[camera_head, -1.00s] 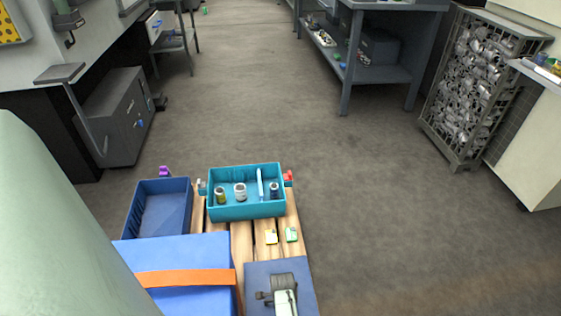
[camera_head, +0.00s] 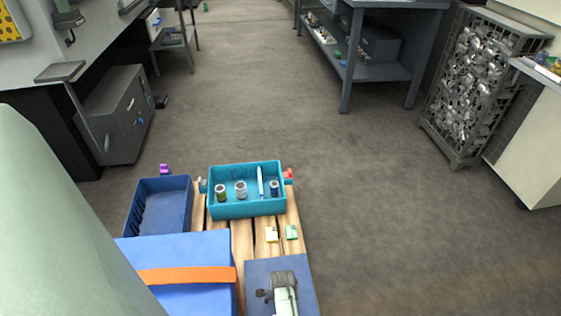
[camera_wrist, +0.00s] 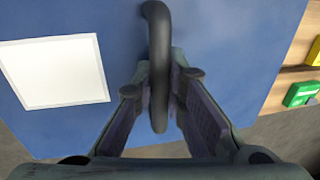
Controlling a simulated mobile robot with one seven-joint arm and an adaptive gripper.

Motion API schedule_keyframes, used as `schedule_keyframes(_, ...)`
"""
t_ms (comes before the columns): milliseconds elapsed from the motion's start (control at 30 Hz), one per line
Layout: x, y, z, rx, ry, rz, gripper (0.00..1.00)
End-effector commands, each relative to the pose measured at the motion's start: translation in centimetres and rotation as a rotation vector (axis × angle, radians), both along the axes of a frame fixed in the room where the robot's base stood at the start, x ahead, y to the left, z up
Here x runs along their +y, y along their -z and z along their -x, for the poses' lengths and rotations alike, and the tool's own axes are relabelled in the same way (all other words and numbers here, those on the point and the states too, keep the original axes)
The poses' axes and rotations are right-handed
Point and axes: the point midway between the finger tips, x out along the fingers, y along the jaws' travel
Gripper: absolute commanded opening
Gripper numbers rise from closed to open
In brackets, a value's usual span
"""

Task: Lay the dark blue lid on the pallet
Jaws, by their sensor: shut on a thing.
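The dark blue lid (camera_head: 303,268) is a flat square panel at the bottom of the head view, over the near right part of the wooden pallet (camera_head: 242,240). In the wrist view the lid (camera_wrist: 225,50) fills most of the picture, with a white label and a dark loop handle (camera_wrist: 158,40). My gripper (camera_wrist: 160,84) is shut on that handle; my gripper also shows over the lid in the head view (camera_head: 270,294). The lid hides the pallet below it, and I cannot tell whether it touches the slats.
A blue box with an orange strap (camera_head: 190,250) stands left of the lid. A dark blue bin (camera_head: 163,208) and a teal tray (camera_head: 248,210) holding small items stand behind. Floor to the right is clear.

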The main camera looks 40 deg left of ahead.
Motion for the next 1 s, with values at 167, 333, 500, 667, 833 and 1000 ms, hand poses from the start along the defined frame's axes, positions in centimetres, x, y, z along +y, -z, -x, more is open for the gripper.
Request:
schedule_keyframes(167,0.1,-0.1,-0.1,-0.001,0.0,-0.002,0.0)
schedule_keyframes(333,0.1,-0.1,-0.1,-0.002,0.0,-0.002,0.0)
schedule_keyframes(500,0.1,0.2,-0.1,-0.001,0.0,-0.002,0.0)
schedule_keyframes(667,0.1,0.7,-0.1,-0.002,0.001,-0.002,0.0)
schedule_keyframes(833,0.1,0.9,-0.1,-0.003,0.0,-0.003,0.14)
schedule_keyframes(1000,0.1,0.9,-0.1,-0.002,0.0,-0.002,0.26)
